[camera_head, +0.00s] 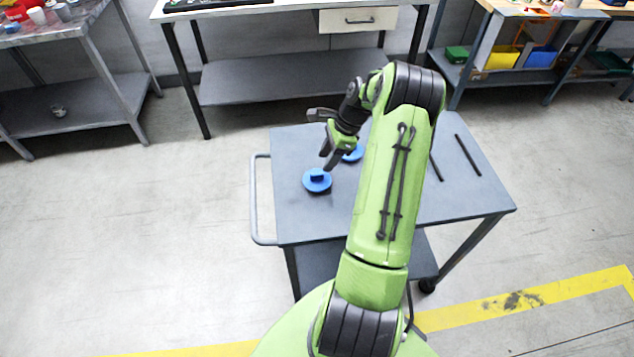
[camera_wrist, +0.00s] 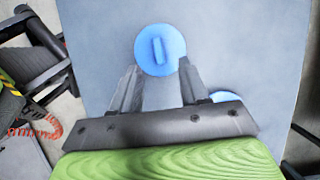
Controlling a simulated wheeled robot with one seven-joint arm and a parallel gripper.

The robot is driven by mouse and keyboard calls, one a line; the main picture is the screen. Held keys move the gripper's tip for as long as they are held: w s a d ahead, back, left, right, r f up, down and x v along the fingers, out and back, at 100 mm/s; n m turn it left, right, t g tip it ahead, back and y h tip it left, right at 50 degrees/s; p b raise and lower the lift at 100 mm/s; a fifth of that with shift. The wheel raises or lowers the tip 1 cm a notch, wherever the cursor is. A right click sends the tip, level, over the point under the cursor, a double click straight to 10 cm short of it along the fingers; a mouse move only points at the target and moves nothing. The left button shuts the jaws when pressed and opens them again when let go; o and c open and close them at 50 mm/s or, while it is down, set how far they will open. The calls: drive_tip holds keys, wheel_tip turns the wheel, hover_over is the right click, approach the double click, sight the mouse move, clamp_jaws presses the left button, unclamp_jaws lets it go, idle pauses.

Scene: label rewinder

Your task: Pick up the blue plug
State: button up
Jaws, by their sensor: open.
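A round blue plug (camera_head: 317,180) with a raised bar on top lies on the grey cart top (camera_head: 300,220), near its left side. In the wrist view the plug (camera_wrist: 160,50) sits just beyond the fingertips, and its bar shows clearly. A second blue piece (camera_head: 353,154) lies farther back and is partly hidden by my arm; its edge also shows in the wrist view (camera_wrist: 226,97), beside the right finger. My gripper (camera_head: 321,138) is open and empty above the cart. In the wrist view the fingers (camera_wrist: 158,68) stand apart, with nothing between them.
Two dark bars (camera_head: 467,155) lie on the right of the cart top. The cart has a handle (camera_head: 254,200) at its left. Workbenches (camera_head: 290,75) stand behind, one with green, yellow and blue bins (camera_head: 502,58). The front left of the cart top is clear.

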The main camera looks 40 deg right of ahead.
sight(318, 173)
drive_tip(key=b+x, duration=0.1)
drive_tip(key=x, duration=0.5)
drive_tip(key=shift+a+f, duration=0.1)
clamp_jaws()
